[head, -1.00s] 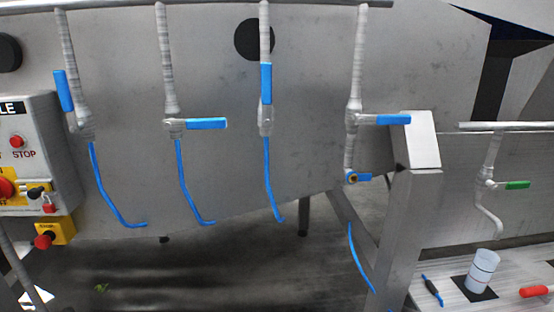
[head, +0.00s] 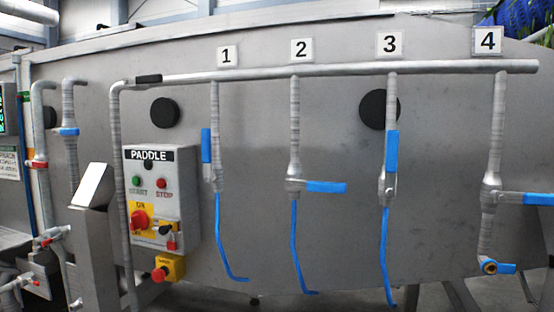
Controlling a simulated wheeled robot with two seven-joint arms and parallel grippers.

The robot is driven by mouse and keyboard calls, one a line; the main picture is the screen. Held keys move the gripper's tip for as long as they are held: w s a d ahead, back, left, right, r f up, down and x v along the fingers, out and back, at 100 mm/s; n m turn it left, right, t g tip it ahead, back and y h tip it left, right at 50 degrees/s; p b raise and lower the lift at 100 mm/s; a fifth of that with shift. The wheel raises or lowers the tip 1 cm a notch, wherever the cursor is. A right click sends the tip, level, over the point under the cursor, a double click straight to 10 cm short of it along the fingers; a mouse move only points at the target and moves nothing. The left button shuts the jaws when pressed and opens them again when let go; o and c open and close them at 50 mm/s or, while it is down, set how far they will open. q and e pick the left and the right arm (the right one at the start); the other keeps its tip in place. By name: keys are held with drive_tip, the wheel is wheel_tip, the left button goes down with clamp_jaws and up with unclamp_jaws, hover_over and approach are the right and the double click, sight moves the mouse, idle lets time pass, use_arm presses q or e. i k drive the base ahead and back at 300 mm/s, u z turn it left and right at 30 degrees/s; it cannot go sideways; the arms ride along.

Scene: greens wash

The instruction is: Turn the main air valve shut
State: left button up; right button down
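No valve in the head view carries a readable label naming it the main air valve. A black handle (head: 148,79) lies along the left end of the horizontal header pipe (head: 260,74). Four drop pipes hang below it. Valve 1's blue handle (head: 206,146) is upright along its pipe. Valve 2's blue handle (head: 326,187) points right, across its pipe. Valve 3's blue handle (head: 392,152) is upright. Valve 4's blue handle (head: 538,199) points right. Neither of my grippers is in view.
A grey PADDLE control box (head: 186,195) has start and stop buttons and a red switch. A yellow box with a red button (head: 167,268) sits below. At far left are pipes with a blue handle (head: 68,132) and a red handle (head: 37,164). Blue hoses hang from valves 1 to 3.

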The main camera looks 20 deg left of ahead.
sight(158, 78)
drive_tip(key=u, duration=3.1)
drive_tip(key=i, duration=1.05)
drive_tip(key=z, duration=0.5)
